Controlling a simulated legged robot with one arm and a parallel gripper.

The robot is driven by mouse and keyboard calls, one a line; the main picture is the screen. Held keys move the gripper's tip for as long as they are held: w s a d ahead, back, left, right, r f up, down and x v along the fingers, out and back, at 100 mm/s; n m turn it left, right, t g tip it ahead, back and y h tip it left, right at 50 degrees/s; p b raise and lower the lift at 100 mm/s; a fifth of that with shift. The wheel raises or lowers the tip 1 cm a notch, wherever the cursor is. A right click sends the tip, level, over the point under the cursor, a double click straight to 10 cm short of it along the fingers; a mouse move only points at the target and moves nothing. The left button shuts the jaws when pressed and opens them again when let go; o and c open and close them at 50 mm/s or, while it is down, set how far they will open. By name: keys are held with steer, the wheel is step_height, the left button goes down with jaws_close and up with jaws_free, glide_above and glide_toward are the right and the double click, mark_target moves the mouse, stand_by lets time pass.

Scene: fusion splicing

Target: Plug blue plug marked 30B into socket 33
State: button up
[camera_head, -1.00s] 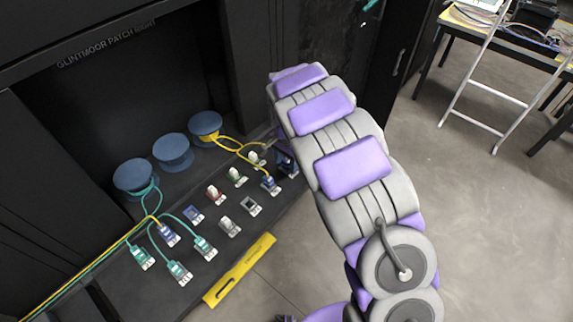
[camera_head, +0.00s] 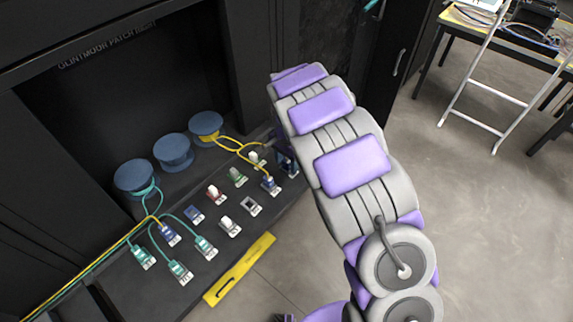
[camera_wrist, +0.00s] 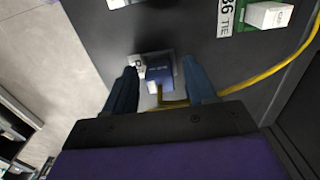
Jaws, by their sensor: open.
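A blue plug (camera_wrist: 159,72) with a yellow cable sits on a pale plate of the dark panel in the wrist view. Its printed mark is too small to read. My gripper (camera_wrist: 160,82) is open, with one dark blue finger on each side of this plug. In the head view my gripper (camera_head: 288,162) is at the right end of the panel, partly hidden by my arm. Another blue plug (camera_head: 269,184) with a yellow cable sits just left of it. A third blue plug (camera_head: 170,236) is farther left. I cannot tell which socket is 33.
A white-capped socket labelled 36 TIE (camera_wrist: 266,15) is beside the gripper. A grey socket (camera_head: 251,206) and a blue socket (camera_head: 193,214) carry no cable. Several teal plugs (camera_head: 205,247) are at the left. Blue spools (camera_head: 173,153) stand behind. A yellow bar (camera_head: 240,269) lies along the front edge.

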mark_target(287, 161)
steer(key=shift+c, duration=0.3)
stand_by(0.4)
jaws_close()
stand_by(0.3)
steer(key=shift+r+p, duration=0.2)
steer(key=shift+p, duration=0.15)
steer(key=shift+r+p, duration=1.1)
steer(key=shift+r, duration=1.75)
